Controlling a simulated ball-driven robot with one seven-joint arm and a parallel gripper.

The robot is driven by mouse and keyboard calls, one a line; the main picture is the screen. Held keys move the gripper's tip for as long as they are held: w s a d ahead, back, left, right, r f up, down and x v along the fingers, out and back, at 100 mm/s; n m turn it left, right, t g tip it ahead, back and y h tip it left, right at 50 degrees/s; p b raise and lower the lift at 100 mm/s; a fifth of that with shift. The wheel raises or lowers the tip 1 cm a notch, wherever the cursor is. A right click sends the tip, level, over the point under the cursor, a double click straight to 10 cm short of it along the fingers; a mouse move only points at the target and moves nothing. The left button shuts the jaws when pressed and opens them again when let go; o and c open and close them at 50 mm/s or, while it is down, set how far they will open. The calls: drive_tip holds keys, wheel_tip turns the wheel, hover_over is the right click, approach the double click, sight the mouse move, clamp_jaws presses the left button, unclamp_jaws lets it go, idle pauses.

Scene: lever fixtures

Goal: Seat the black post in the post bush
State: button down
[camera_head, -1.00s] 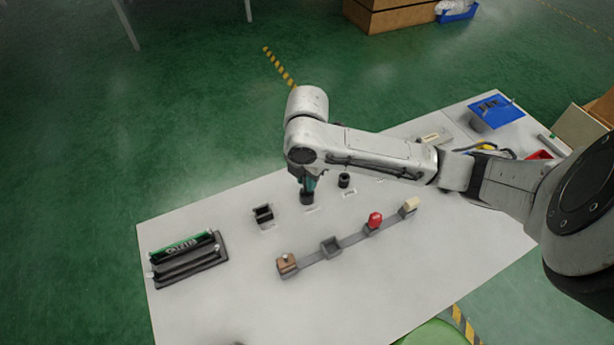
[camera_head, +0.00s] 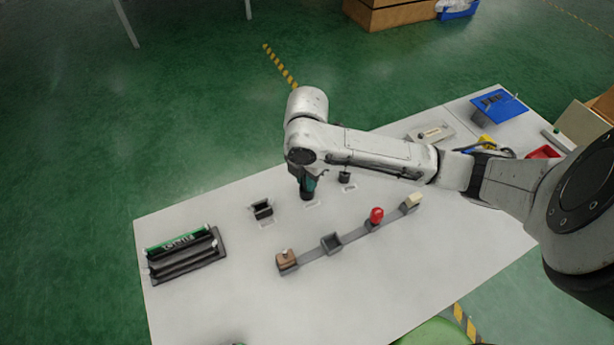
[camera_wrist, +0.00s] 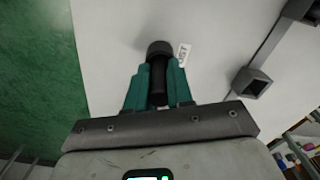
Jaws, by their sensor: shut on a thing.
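My gripper (camera_wrist: 156,82) points down at the table with its teal fingers shut on the black post (camera_wrist: 157,74). In the head view my gripper (camera_head: 308,184) stands over a dark round post bush (camera_head: 306,196). In the wrist view the post bush (camera_wrist: 158,47) lies right at the end of the post, in line with it, beside a small white label. The post's far end meets the bush or is hidden by it. I cannot tell how deep it sits.
A black square socket (camera_head: 262,209) stands left of the bush, and another dark round fixture (camera_head: 345,177) to its right. A rail (camera_head: 355,231) with a brown block, an open grey socket, a red knob and a cream knob runs in front. A black-green rack (camera_head: 185,257) sits far left.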

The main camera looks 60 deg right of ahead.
drive_tip(key=shift+f, duration=0.25)
drive_tip(key=c, duration=0.9)
unclamp_jaws()
wheel_tip(320, 180, up, 11)
drive_tip(key=shift+f, duration=0.1)
